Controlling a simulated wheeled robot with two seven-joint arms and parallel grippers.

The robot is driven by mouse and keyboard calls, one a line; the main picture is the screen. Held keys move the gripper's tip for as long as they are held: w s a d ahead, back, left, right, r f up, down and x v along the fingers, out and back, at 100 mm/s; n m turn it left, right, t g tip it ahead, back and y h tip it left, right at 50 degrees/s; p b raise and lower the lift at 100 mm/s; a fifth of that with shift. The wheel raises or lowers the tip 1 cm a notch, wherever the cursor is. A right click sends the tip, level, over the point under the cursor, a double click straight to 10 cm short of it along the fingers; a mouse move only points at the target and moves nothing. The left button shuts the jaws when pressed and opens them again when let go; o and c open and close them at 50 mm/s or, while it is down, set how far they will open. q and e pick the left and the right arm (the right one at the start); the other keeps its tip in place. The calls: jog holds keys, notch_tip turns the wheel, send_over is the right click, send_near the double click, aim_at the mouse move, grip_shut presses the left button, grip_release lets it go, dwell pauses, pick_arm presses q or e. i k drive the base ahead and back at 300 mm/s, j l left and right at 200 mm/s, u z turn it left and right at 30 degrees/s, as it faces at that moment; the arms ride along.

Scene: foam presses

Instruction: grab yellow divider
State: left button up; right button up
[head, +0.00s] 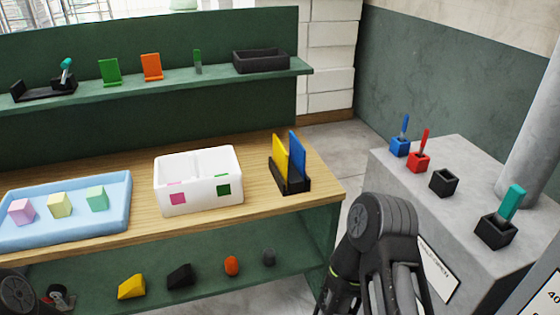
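The yellow divider (280,157) stands upright in a black slotted holder (292,184) near the right end of the wooden table. A blue divider (297,154) stands beside it in the same holder. My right arm shows at the lower right, in front of and below the holder, but its gripper is out of view. A piece of my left arm shows at the bottom left corner, and its gripper is out of view too. Nothing touches the yellow divider except its holder.
A white bin (198,202) and a blue tray (122,228) with foam blocks stand left of the holder. A green shelf (215,78) runs behind. A grey counter (400,170) with small holders is at right. The table's right edge is near the holder.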

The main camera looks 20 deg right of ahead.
aim_at(280, 156)
jog(key=i+l, duration=0.4)
jog(key=i, duration=0.2)
jog(key=i+l, duration=0.4)
jog(key=i, duration=0.15)
jog(key=z, duration=1.85)
